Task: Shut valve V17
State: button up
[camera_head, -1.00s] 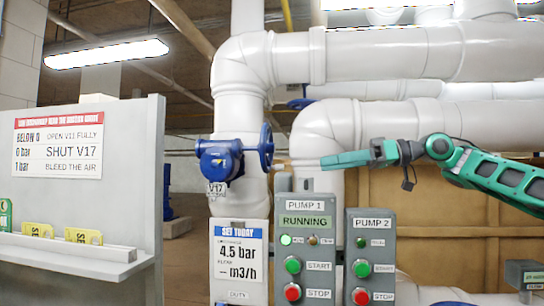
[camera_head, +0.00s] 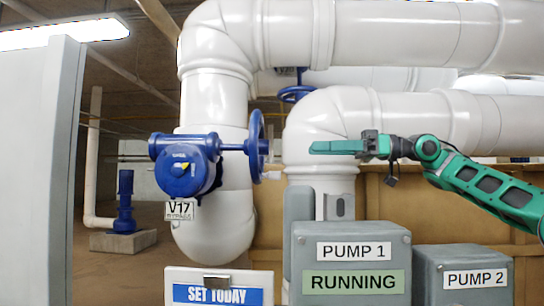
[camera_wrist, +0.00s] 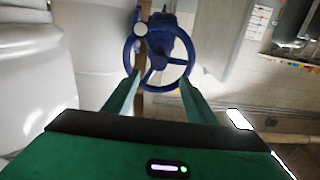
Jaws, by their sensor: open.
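Valve V17 is a blue gearbox (camera_head: 180,172) on a white vertical pipe, with a V17 tag (camera_head: 180,209) hanging below. In the wrist view the spoked handwheel (camera_wrist: 148,76) faces me, ahead of the fingers. My green gripper (camera_head: 312,147) is to the right of the handwheel at about its height, apart from it. In the wrist view my gripper (camera_wrist: 159,80) has its fingers spread, with nothing held between them.
Grey PUMP 1 (camera_head: 350,252) and PUMP 2 (camera_head: 475,279) boxes stand below my arm; PUMP 1 reads RUNNING. Another blue handwheel (camera_head: 297,93) is up by the pipes. Large white pipes (camera_head: 400,40) run above and behind. A grey panel (camera_head: 35,170) stands at the left.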

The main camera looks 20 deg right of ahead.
jog(key=x, duration=1.1)
jog(key=shift+w, duration=0.15)
jog(key=shift+d, duration=0.1)
jog(key=shift+d+r, duration=0.1)
grip_shut()
